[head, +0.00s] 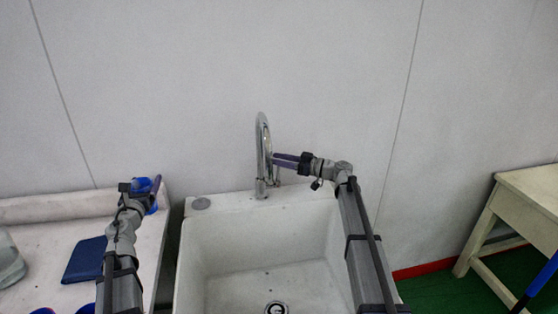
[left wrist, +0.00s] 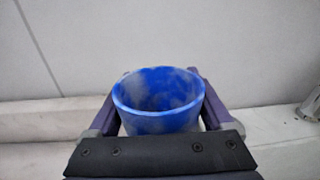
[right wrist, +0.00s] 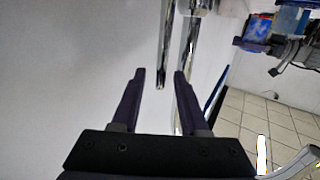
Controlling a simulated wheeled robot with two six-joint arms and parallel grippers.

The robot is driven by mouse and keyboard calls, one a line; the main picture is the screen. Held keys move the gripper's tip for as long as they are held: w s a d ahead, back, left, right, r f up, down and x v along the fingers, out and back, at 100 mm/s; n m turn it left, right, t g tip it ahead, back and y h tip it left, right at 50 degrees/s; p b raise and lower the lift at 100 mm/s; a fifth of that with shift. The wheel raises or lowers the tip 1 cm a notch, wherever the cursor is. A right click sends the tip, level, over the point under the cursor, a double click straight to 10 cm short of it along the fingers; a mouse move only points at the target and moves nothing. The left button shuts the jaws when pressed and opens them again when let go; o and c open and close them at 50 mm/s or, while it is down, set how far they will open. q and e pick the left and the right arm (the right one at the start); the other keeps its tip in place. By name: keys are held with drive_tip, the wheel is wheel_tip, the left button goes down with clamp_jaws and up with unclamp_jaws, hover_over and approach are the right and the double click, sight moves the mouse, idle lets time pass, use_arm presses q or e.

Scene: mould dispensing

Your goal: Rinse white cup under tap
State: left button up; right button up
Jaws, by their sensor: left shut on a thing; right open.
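A blue cup with pale patches inside (left wrist: 158,92) is between the fingers of my left gripper (head: 146,188), which is shut on it. The cup's blue side (head: 142,183) shows partly behind the gripper in the head view, at the left counter near the wall. No plain white cup shows. The chrome tap (head: 262,150) stands at the back of the white sink (head: 192,240). My right gripper (head: 284,161) is open beside the tap, fingers pointing left at it. In the right wrist view, part of the tap (right wrist: 164,50) shows between and beyond the fingertips; contact cannot be told.
The left counter (head: 40,233) holds a dark blue flat item (head: 86,259), a clear container (head: 9,262) and blue round items (head: 85,309) at the front edge. The sink basin is empty with a drain (head: 276,308). A wooden table (head: 530,190) stands at right.

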clamp_jaws()
idle(0.7)
idle(0.6)
